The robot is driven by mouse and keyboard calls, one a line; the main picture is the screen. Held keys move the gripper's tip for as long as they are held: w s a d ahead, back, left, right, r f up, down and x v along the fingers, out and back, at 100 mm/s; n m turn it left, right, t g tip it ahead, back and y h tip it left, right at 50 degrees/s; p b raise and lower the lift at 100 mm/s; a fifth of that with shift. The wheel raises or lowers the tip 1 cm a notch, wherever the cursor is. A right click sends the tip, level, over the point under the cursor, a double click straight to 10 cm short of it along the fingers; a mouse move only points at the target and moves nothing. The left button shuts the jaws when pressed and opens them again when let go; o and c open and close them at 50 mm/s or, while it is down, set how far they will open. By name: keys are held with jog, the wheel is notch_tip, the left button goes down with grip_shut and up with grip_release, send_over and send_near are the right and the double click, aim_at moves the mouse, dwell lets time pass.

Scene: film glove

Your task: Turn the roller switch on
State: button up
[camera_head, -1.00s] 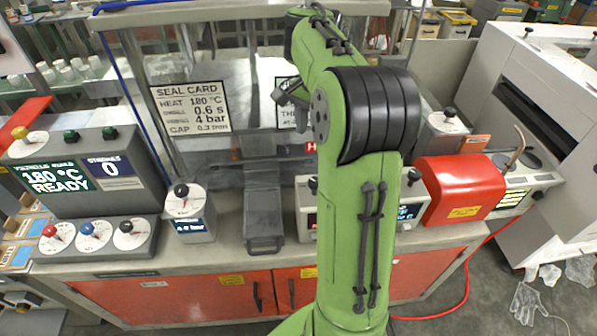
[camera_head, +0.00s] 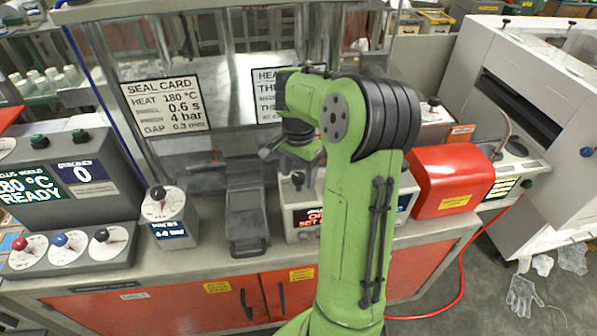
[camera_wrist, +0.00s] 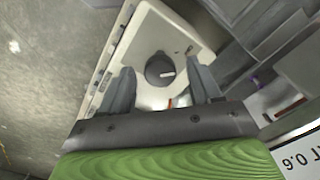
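A small pale box (camera_head: 302,217) with a dark knob (camera_head: 298,179) on top and a partly hidden display on its front stands mid-bench, partly behind my arm. I cannot read which control is labelled as the roller switch. My gripper (camera_head: 298,160) hangs just above this box in the head view; its fingertips are hard to make out there. In the wrist view my gripper (camera_wrist: 162,74) is open, one finger either side of a dark round knob (camera_wrist: 159,69) with a white mark, on a pale panel (camera_wrist: 143,42). I see no contact with the knob.
A grey sealing bed (camera_head: 246,208) and a dial box (camera_head: 165,218) stand left of it. The red cover (camera_head: 452,180) is to the right. A control console (camera_head: 65,190) with several dials is far left. Cards (camera_head: 168,107) hang behind.

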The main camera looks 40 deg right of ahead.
jog(key=c, duration=1)
jog(key=shift+m, duration=0.3)
jog(key=m+b, duration=0.3)
jog(key=m, duration=0.1)
jog(key=shift+f, duration=0.1)
jog(key=m+b, duration=0.3)
jog(key=m, duration=0.1)
jog(key=shift+m, duration=0.4)
jog(key=m+b, duration=0.3)
jog(key=m, duration=0.1)
jog(key=shift+m, duration=0.3)
jog(key=shift+m+b, duration=1.15)
jog(key=shift+m, duration=0.85)
